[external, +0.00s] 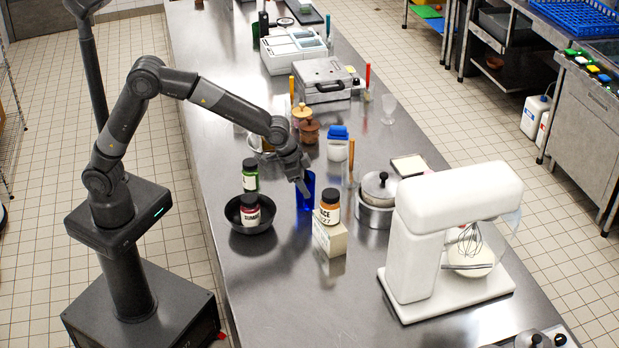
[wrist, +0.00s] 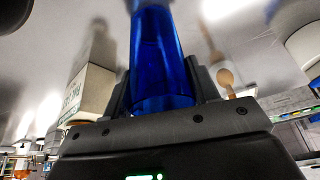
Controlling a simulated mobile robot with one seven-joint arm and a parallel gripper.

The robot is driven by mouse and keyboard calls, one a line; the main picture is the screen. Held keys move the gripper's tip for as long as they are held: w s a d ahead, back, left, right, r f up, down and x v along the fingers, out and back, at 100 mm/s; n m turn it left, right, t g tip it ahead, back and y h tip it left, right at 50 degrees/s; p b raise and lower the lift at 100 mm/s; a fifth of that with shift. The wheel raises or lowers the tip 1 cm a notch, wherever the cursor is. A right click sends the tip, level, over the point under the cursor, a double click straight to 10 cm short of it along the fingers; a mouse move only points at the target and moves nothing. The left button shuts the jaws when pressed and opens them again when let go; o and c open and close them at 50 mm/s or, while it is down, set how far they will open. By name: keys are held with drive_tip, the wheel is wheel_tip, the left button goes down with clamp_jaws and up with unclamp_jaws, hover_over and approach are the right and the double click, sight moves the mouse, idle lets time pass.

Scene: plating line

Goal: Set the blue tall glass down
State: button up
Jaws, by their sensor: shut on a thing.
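The blue tall glass (external: 308,197) is upright, or nearly so, between the dark pan and the small box. My gripper (external: 303,184) is shut on it from the side of my arm. In the wrist view the glass (wrist: 160,55) stands between the two dark fingers of my gripper (wrist: 158,88), one on each side. My gripper hides part of the glass in the external view. I cannot tell whether its base touches the steel counter (external: 290,320).
The dark pan (external: 236,225) with a labelled jar (external: 250,212) lies close left. The box (external: 330,243) bearing an orange jar (external: 329,212) is close right. A lidded pot (external: 375,215) and white mixer (external: 420,245) stand farther right.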

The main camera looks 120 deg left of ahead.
drive_tip(key=o, duration=1.1)
drive_tip(key=shift+f, duration=0.1)
drive_tip(key=v, duration=1.2)
drive_tip(key=s+d+r+m+t+h, duration=0.1)
drive_tip(key=s+d+r, duration=0.2)
drive_tip(key=s+d, duration=0.4)
drive_tip(key=s+d+r+m, duration=0.1)
drive_tip(key=s+d+r, duration=0.2)
drive_tip(key=s+d, duration=0.4)
drive_tip(key=s+d+f+m, duration=0.1)
drive_tip(key=s+d, duration=0.3)
drive_tip(key=s, duration=0.1)
drive_tip(key=s+d+f+m, duration=0.1)
drive_tip(key=s+d, duration=0.3)
drive_tip(key=s, duration=0.2)
drive_tip(key=s+d+f+m+h, duration=0.1)
drive_tip(key=s+d+f, duration=0.1)
drive_tip(key=s+d, duration=0.2)
drive_tip(key=shift+s+t, duration=0.3)
drive_tip(key=shift+s, duration=0.8)
drive_tip(key=shift+r, duration=0.1)
